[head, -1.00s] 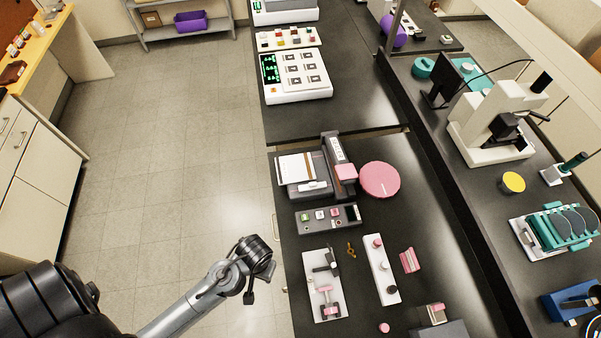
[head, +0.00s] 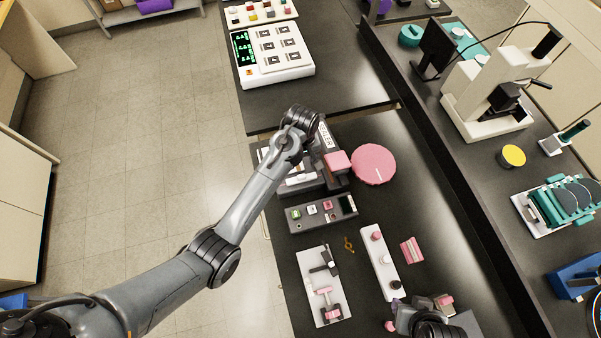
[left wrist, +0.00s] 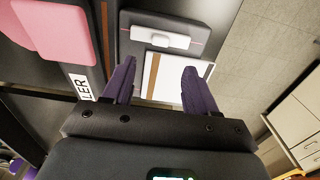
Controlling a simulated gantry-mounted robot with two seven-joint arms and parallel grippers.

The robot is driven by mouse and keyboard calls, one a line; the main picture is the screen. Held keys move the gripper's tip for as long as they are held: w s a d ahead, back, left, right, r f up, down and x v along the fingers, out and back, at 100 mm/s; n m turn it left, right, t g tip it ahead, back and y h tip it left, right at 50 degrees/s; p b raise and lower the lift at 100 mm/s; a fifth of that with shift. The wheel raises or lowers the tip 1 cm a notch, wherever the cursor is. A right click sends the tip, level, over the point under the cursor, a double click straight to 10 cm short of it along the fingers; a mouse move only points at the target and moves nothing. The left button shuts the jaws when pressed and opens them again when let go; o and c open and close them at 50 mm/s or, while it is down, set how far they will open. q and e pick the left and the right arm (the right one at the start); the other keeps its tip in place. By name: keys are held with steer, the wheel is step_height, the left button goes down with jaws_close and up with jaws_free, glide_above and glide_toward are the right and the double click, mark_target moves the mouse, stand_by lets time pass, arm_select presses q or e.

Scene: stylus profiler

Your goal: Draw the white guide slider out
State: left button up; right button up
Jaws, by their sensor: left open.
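The grey machine (head: 322,178) stands near the bench's left edge, left of a pink disc. Its white guide slider (head: 297,180) is a short white bar near the front of the machine's dark bed; it also shows in the left wrist view (left wrist: 160,38). Beside it lies a white plate with a brown strip (left wrist: 163,78). My left gripper (left wrist: 160,68) is open above this plate, purple fingers pointing towards the slider, with nothing visible between them. In the head view its wrist hides its fingers. My right gripper (head: 428,318) is at the bottom right, its fingers unclear.
A pink block (head: 338,162) sits on the machine beside the pink disc (head: 373,164). A grey button box (head: 321,213) lies in front. White trays with pink parts (head: 319,286) and small pink pieces (head: 411,250) lie nearer. Floor is left of the bench.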

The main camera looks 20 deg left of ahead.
mark_target(302, 176)
arm_select(q)
step_height(302, 176, down, 10)
steer(key=shift+r, duration=0.1)
stand_by(0.4)
jaws_close()
stand_by(0.3)
